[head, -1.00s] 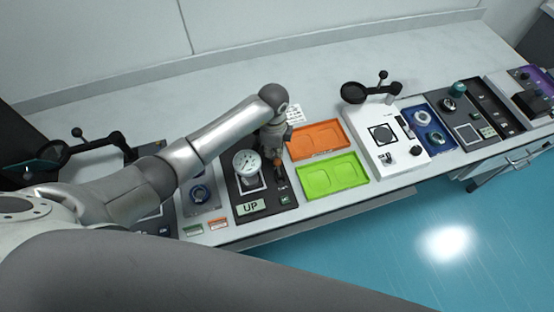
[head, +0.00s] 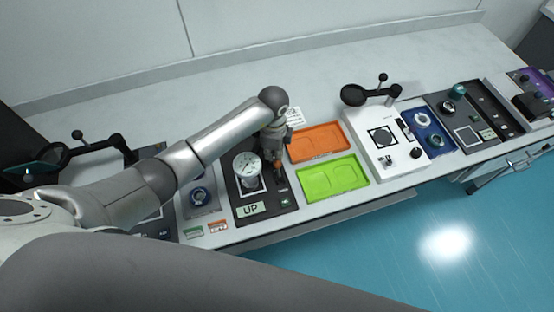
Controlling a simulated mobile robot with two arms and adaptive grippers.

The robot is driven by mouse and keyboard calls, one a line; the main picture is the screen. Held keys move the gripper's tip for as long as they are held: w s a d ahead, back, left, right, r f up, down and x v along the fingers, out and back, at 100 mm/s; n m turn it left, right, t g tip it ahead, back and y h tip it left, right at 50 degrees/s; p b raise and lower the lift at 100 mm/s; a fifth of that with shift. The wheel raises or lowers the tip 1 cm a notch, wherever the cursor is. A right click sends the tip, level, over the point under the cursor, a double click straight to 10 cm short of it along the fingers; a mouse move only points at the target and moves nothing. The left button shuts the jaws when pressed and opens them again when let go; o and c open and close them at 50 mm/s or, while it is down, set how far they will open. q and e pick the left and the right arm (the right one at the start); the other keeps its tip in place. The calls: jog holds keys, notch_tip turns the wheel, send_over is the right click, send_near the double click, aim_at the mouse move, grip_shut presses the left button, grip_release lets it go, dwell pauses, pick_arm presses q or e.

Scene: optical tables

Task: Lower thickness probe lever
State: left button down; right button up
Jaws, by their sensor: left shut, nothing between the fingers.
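The thickness probe station (head: 243,211) is a dark panel with a round white dial gauge (head: 246,165) and a label that reads UP (head: 250,209). The probe lever (head: 277,166) shows as a small orange-tipped part to the right of the dial. My left gripper (head: 276,158) points down from above at the lever, its fingers shut with nothing between them. Its tips are at or very near the lever's orange end; I cannot tell whether they touch. The gripper hides part of the lever and the panel's back right corner. My right gripper is out of view.
An orange tray (head: 318,143) and a green tray (head: 333,178) lie right of the station. A white panel with a magnifier arm (head: 385,150) stands further right. A blue panel with round parts (head: 430,132) lies beyond it. The bench behind is mostly clear.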

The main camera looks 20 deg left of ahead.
pick_arm(q)
jog(key=shift+s+d, duration=0.1)
jog(key=shift+s, duration=0.1)
jog(key=shift+s+d+f+p, duration=0.1)
jog(key=shift+s+d+p, duration=0.35)
jog(key=shift+s+p, duration=0.3)
jog(key=shift+s+d, duration=0.15)
jog(key=shift+s, duration=0.1)
jog(key=shift+r, duration=0.2)
dwell(0.4)
notch_tip(320, 180, up, 7)
jog(key=w+p, duration=0.1)
jog(key=p, duration=0.4)
jog(key=shift+a, duration=0.3)
jog(key=shift+f, duration=0.15)
dwell(0.3)
